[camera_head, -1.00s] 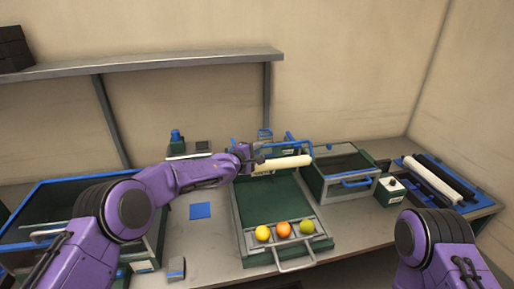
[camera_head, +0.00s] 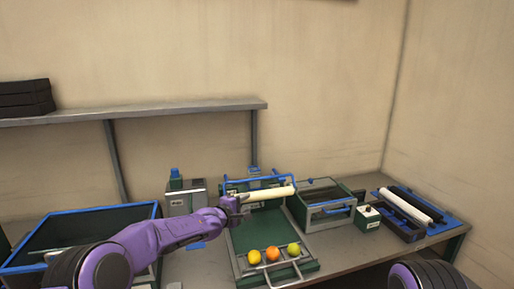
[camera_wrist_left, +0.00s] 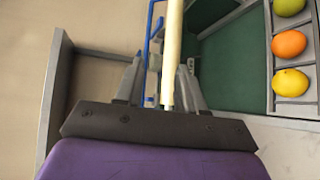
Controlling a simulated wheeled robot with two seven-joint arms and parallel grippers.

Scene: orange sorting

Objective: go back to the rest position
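My left gripper (camera_head: 238,203) is above the back left part of the green tray. It appears shut on a cream rod (camera_head: 268,193), which points right across the tray's back. In the left wrist view the rod (camera_wrist_left: 172,45) runs up from between the fingers (camera_wrist_left: 162,80); a narrow gap shows on its left side. The green tray (camera_head: 267,222) has a metal front rack holding a yellow fruit (camera_head: 254,257), an orange one (camera_head: 272,254) and a yellow-green one (camera_head: 293,249). My right gripper is out of view; only part of that arm shows at the bottom right.
A blue-rimmed bin (camera_head: 90,212) stands at the left. A grey shelf (camera_head: 170,109) hangs above.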

